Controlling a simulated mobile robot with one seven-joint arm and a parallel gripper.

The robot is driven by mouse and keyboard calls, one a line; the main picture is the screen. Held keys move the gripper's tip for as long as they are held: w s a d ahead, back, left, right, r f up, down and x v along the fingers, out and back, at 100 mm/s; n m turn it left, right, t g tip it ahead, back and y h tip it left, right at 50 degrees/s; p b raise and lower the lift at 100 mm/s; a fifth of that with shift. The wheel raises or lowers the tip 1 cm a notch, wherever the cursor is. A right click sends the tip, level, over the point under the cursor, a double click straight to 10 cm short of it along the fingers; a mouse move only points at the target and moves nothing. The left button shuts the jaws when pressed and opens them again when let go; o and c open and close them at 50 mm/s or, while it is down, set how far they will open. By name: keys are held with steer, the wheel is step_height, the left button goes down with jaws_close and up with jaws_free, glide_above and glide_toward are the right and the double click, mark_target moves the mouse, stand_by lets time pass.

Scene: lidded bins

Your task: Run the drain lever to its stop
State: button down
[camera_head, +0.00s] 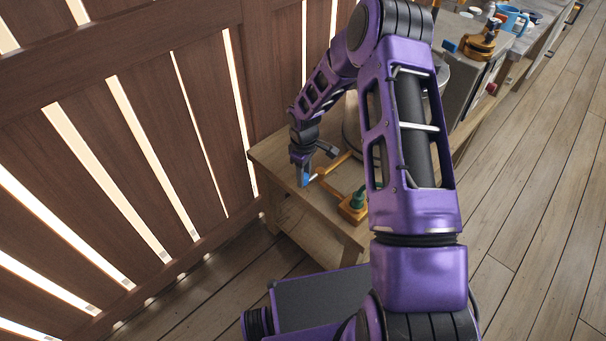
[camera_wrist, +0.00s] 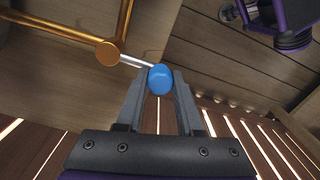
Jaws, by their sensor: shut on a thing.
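The drain lever shows in the wrist view as a short silver rod (camera_wrist: 136,61) with a blue knob (camera_wrist: 160,79) at its end. The rod comes out of the round end of a copper pipe (camera_wrist: 107,53). My gripper (camera_wrist: 160,90) is shut on the blue knob, with one finger on each side. In the head view my gripper (camera_head: 304,180) is low over the wooden bench's near end, and a bit of the blue knob shows there.
An orange-brown fitting with a green knob (camera_head: 357,199) sits on the bench right of my gripper. A slatted wooden wall (camera_head: 130,130) stands close on the left. More counters with a brass-coloured device (camera_head: 482,42) and a blue mug (camera_head: 510,18) are farther back. The plank floor at right is clear.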

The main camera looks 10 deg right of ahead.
steer(key=c, duration=0.5)
jaws_free()
steer(key=shift+c, duration=0.2)
step_height(320, 180, up, 17)
steer(key=p, duration=0.2)
steer(key=shift+r+p, duration=0.2)
steer(key=shift+p, duration=0.1)
